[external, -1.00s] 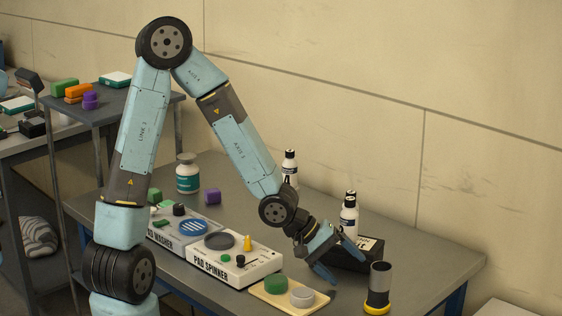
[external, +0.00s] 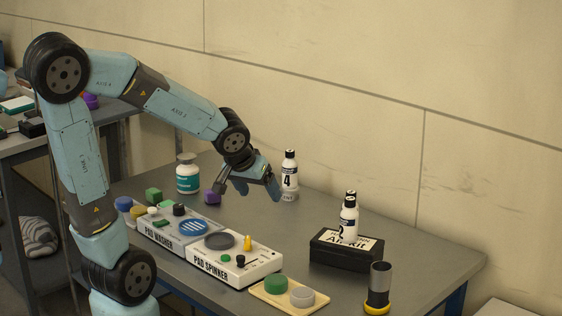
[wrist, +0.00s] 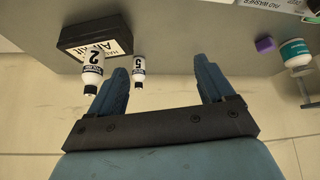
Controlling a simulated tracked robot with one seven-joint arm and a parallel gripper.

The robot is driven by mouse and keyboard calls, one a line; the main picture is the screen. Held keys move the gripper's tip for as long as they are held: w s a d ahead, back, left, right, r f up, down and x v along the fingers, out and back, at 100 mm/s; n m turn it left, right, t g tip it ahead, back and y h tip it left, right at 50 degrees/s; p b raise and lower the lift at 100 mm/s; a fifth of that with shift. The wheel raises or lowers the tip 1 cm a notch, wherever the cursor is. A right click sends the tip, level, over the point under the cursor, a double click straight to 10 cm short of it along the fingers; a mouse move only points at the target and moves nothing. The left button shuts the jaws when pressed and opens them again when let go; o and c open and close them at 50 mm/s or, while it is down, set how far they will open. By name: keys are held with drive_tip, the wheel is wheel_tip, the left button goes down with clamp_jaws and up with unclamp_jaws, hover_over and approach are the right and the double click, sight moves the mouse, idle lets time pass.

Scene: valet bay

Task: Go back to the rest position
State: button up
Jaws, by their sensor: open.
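My gripper (external: 251,188) is open and empty. In the external view it hangs above the back part of the grey table (external: 330,215), left of a white bottle marked 4 (external: 289,172). In the wrist view its two blue fingers (wrist: 170,85) are spread apart with nothing between them. My arm is bent, with its elbow high at the upper left of the external view.
A black kit box (external: 345,252) stands at the right with white bottles (external: 349,214) at it. The pad washer (external: 170,232) and pad spinner (external: 232,262) are in front. A tan tray (external: 268,293), a dark cylinder (external: 379,285) and a teal-labelled jar (external: 187,175) stand on the table.

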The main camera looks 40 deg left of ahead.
drive_tip(key=s+a+r+m, duration=0.1)
drive_tip(key=s+r, duration=0.1)
drive_tip(key=s, duration=0.2)
drive_tip(key=s+a+r+m, duration=0.1)
drive_tip(key=s+a+r, duration=0.1)
drive_tip(key=s, duration=0.3)
drive_tip(key=s+a+r+m+h, duration=0.1)
drive_tip(key=s+a+r, duration=0.1)
drive_tip(key=s+r, duration=0.2)
drive_tip(key=shift+s+a+g, duration=0.2)
drive_tip(key=shift+s+g, duration=0.2)
drive_tip(key=shift+s, duration=0.2)
